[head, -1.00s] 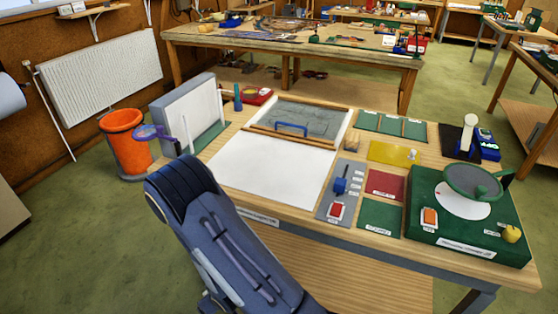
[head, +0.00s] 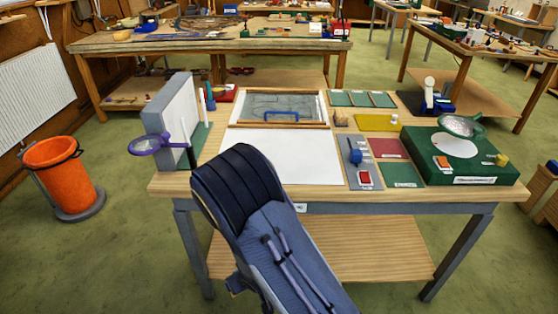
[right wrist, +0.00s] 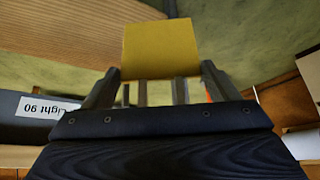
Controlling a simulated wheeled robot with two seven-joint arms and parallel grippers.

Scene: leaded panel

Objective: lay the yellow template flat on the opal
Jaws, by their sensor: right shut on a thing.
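The yellow template (right wrist: 160,48) is a flat yellow square in the right wrist view. My right gripper (right wrist: 160,75) is shut on it and holds it out over what looks like the floor. Neither the template nor the right gripper can be made out in the head view. A white flat sheet (head: 290,160) lies at the front middle of the table; I cannot tell for sure that it is the opal. A white disc (head: 455,147) lies on the green box (head: 480,167) at the right. My left gripper is not in view.
A framed pane with a blue handle (head: 282,115) lies behind the white sheet. A yellow mat (head: 372,122), a red mat (head: 387,147) and a grey panel (head: 365,184) lie to the right. A purple-rimmed magnifier (head: 145,145) juts past the table's left edge. An orange bin (head: 60,170) stands left.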

